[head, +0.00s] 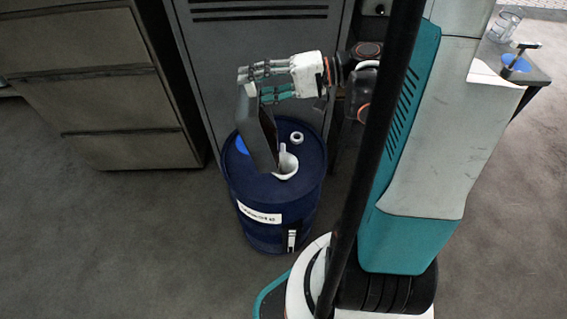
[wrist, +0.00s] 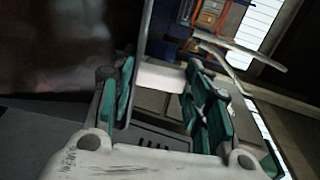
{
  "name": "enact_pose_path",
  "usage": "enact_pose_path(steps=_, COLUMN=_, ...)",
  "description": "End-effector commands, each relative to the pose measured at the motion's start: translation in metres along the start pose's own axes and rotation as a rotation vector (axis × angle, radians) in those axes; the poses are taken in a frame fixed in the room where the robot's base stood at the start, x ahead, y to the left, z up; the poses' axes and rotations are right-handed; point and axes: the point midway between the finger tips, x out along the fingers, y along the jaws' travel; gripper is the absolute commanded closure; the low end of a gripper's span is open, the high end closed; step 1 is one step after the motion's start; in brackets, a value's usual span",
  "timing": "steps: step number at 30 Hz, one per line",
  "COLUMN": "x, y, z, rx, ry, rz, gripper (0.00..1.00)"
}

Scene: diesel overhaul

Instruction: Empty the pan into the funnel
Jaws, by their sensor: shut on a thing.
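The dark grey pan (head: 260,132) is tipped steeply, nearly on edge, above the blue drum (head: 243,190). My gripper (head: 262,82) is shut on the pan's upper end. The pan's lower edge is close to the white funnel (head: 287,166), which stands in the drum's top; I cannot tell whether they touch. The pan's inside and any liquid stream cannot be made out. In the wrist view my gripper's fingers (wrist: 160,98) are on either side of a pale piece (wrist: 160,77), seemingly part of the pan.
A small white ring (head: 296,138) and a blue round thing (head: 242,145) are on the drum top. A grey locker (head: 250,50) stands close behind, with a drawer cabinet (head: 110,90) to the left. A table (head: 532,76) with a glass jar (head: 504,25) is at far right. Floor at left is clear.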

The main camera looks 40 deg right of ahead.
Motion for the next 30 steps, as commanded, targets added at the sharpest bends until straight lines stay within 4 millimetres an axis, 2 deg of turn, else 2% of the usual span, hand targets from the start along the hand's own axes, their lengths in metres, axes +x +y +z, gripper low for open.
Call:
enact_pose_path(steps=13, x=-0.017, y=0.001, z=0.000, rx=0.001, ry=0.001, rz=-0.067, gripper=1.00)
enact_pose_path(steps=30, x=-0.019, y=0.001, z=0.000, rx=0.000, ry=0.001, rz=-0.080, gripper=1.00)
